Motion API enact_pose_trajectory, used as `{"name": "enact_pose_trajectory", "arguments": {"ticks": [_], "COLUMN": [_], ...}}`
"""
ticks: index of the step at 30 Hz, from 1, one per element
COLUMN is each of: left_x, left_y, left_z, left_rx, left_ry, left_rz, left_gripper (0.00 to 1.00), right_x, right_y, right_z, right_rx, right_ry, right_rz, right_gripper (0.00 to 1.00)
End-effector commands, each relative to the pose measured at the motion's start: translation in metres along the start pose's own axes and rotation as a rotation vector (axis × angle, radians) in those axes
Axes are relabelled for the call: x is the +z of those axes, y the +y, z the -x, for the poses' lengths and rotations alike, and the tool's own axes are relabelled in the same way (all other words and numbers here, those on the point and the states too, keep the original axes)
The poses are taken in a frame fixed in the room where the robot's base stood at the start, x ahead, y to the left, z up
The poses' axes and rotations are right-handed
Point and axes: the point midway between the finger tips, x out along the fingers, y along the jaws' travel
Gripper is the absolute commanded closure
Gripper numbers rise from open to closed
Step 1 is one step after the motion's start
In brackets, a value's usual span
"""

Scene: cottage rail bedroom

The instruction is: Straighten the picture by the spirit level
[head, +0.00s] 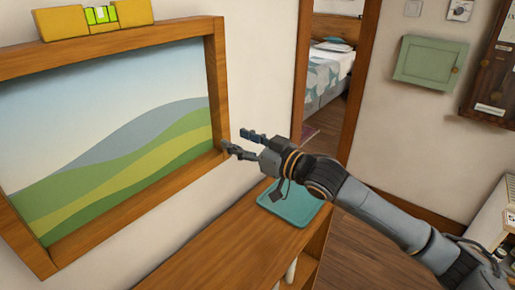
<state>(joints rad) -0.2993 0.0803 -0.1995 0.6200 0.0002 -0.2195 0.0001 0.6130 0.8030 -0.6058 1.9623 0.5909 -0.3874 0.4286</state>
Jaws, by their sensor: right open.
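The picture (110,135), a hill landscape in a wooden frame (216,85), hangs on the wall at the left, its left side cut off by the view. Its top edge slopes up to the right in the view; I cannot tell how much of this is perspective. A yellow spirit level (132,11) with a green vial lies on the top edge of the frame. The vial's bubble is too small to read surely. My right gripper (237,140) is open and empty, its fingertips beside the frame's lower right side. I cannot tell whether they touch. My left gripper is out of view.
A wooden cabinet (235,245) stands below the picture, with a teal tray (310,211) on its top. A doorway with a wooden frame (360,60) opens to a bed (328,75). A green wall box (430,62) and a dark wooden case hang at the right.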

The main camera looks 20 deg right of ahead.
Motion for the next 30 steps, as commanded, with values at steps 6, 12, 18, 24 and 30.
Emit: {"name": "enact_pose_trajectory", "arguments": {"ticks": [6,12,18,24,30], "left_x": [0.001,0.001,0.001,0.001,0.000], "left_y": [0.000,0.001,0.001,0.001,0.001], "left_z": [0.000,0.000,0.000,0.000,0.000], "left_rx": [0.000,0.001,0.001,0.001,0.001], "left_ry": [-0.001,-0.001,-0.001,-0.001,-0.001], "left_rz": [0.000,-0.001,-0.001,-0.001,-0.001], "left_gripper": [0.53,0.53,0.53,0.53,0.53], "right_x": [0.002,0.001,0.000,0.000,0.008], "right_y": [0.000,0.000,-0.001,-0.001,-0.004], "right_z": [0.046,0.065,0.069,0.069,0.069], "right_rx": [0.000,-0.001,-0.002,-0.002,0.002], "right_ry": [-0.004,-0.001,0.001,0.001,-0.016], "right_rz": [0.001,0.000,-0.001,-0.001,-0.004], "right_gripper": [0.49,0.49,0.49,0.49,0.49]}}
